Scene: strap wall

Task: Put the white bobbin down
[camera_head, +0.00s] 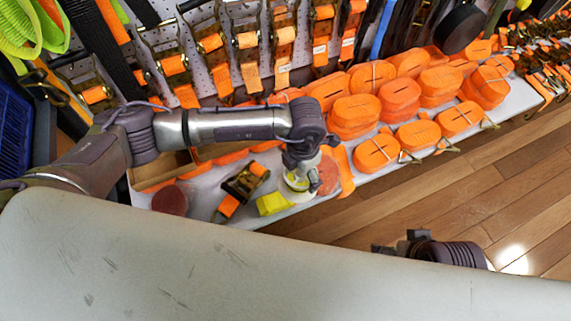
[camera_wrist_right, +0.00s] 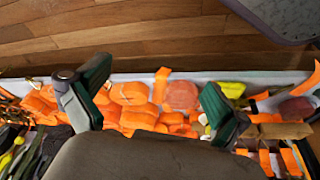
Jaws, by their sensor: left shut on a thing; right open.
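The white bobbin (camera_head: 292,191) shows at the front edge of the white shelf in the head view, mostly covered by my left gripper (camera_head: 298,176). My left gripper points down from above and is shut on the bobbin. I cannot tell whether the bobbin touches the shelf. My right gripper (camera_wrist_right: 148,100) is open and empty, its two fingers wide apart in the right wrist view. In the head view only part of the right gripper (camera_head: 396,248) shows, over the wooden floor and apart from the shelf.
The white shelf (camera_head: 400,168) holds several orange strap rolls (camera_head: 377,153). Near the left gripper lie a yellow piece (camera_head: 273,203), a ratchet strap (camera_head: 243,183) and a dark red disc (camera_head: 170,201). A cardboard box (camera_head: 152,172) stands at left. Ratchet straps hang behind. The wooden floor (camera_head: 440,205) is clear.

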